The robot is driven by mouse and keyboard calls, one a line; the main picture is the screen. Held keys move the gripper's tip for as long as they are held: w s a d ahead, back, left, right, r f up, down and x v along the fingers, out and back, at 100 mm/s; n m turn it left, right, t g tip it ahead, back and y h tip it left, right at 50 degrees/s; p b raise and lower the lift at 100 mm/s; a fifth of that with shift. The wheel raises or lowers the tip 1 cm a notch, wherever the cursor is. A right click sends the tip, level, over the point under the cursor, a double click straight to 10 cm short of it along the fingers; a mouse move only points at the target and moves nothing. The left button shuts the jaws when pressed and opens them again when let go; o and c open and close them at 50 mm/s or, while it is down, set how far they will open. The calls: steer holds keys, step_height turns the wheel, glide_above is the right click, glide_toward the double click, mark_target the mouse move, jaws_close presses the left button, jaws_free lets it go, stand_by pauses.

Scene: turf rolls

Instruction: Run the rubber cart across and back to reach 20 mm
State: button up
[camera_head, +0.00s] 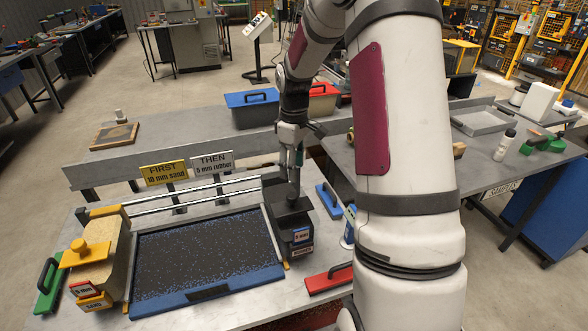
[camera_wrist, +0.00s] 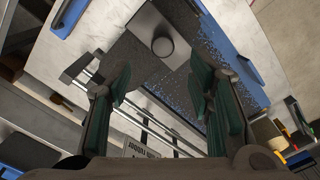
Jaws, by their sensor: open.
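The dark rubber cart (camera_head: 288,225) stands at the right end of the turf tray (camera_head: 207,293), which has a blue front edge. In the wrist view the cart's grey top (camera_wrist: 135,68) carries a round dark knob (camera_wrist: 163,46). My gripper (camera_head: 291,188) is over the cart, pointing down. In the wrist view its two fingers (camera_wrist: 160,85) are spread apart with nothing between them, and the knob lies just beyond the fingertips. The tray bed (camera_head: 207,255) is dark with blue specks. The yellow-topped sand cart (camera_head: 104,255) stands at the tray's left end. My gripper hides part of the rubber cart's knob.
Rails (camera_head: 195,197) run along the tray's back, with a yellow "FIRST 10 mm sand" sign (camera_head: 164,173) and a grey "THEN 5 mm rubber" sign (camera_head: 212,164). A green tool (camera_head: 48,290) lies left, red (camera_head: 330,279) and blue (camera_head: 329,201) ones right. A white bottle (camera_head: 504,143) stands on the side table.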

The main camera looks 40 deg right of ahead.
mark_target(292, 195)
steer(key=f, duration=0.4)
steer(key=f+p, duration=0.1)
steer(key=f, duration=0.7)
steer(key=shift+w+a+f, duration=0.15)
steer(key=shift+a+f, duration=0.05)
steer(key=shift+a, duration=0.1)
steer(key=shift+c, duration=0.4)
jaws_close()
